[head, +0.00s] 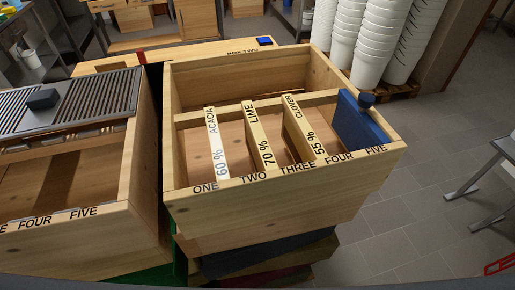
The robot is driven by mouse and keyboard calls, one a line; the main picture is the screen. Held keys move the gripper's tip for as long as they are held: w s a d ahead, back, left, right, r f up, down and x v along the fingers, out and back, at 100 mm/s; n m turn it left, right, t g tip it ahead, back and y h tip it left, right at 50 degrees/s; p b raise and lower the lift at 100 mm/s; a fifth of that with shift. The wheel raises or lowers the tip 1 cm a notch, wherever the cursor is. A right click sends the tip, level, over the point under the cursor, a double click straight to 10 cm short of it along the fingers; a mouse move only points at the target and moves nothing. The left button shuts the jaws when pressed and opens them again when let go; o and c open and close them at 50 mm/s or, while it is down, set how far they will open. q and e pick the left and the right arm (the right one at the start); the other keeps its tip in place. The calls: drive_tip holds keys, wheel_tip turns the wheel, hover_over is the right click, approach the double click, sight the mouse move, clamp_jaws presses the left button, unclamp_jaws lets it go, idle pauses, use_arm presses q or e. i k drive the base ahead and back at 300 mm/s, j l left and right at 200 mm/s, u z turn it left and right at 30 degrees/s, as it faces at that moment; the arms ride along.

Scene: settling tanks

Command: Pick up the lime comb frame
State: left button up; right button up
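The lime comb frame (259,138) hangs in the open wooden box (270,203) in the middle of the head view. Its pale top bar reads LIME 70 % and runs from the inner rail to the front wall. The acacia frame (216,148), marked 60 %, hangs to its left. The clover frame (303,131), marked 55 %, hangs to its right. Gaps separate the three bars. The lime frame's lower part is mostly hidden inside the box. Neither of my grippers shows in the head view.
A blue board (362,125) with a dark knob stands at the box's right end. Another wooden box (70,222) with a slotted grey cover (75,98) and dark block (43,99) is at left. White bucket stacks (375,40) stand behind right. The tiled floor at right is mostly clear.

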sight(262, 156)
drive_tip(key=k+l, duration=0.1)
drive_tip(key=l, duration=0.3)
drive_tip(key=k+l, duration=0.1)
drive_tip(key=l, duration=0.25)
drive_tip(key=k+l, duration=0.1)
drive_tip(key=l, duration=0.3)
drive_tip(key=k+l, duration=0.1)
drive_tip(key=l, duration=0.3)
